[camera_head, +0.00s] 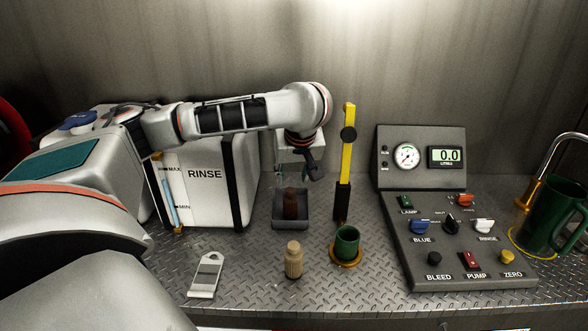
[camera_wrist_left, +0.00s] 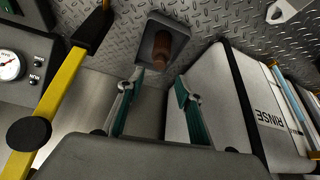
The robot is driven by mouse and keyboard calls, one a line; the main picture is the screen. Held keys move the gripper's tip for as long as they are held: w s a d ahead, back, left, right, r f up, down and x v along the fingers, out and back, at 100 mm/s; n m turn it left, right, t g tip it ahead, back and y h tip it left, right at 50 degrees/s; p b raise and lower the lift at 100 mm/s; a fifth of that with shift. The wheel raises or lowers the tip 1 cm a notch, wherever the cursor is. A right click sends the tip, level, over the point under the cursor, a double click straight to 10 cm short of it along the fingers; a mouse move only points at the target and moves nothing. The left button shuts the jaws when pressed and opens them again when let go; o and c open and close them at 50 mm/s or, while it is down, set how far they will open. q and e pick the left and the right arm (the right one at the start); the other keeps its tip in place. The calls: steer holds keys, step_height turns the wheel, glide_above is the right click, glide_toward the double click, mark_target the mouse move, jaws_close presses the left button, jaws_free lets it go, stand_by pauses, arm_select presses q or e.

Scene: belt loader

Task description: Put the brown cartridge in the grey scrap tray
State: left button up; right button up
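The brown cartridge (camera_head: 290,203) stands in the grey scrap tray (camera_head: 291,224), and looks upright. In the left wrist view the cartridge (camera_wrist_left: 161,48) also shows inside the tray (camera_wrist_left: 147,37). My left gripper (camera_head: 305,168) is above and just behind the tray. In the left wrist view its two fingers (camera_wrist_left: 160,77) are spread apart with nothing between them, and the cartridge is clear of both. My right gripper is not in view.
The white RINSE tank (camera_head: 206,174) stands left of the tray, and a yellow lever (camera_head: 347,150) stands right. A control panel (camera_head: 440,275) is at right.

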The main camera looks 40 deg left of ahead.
arm_select(q)
steer(key=shift+v, duration=1.6)
steer(key=shift+d, duration=0.1)
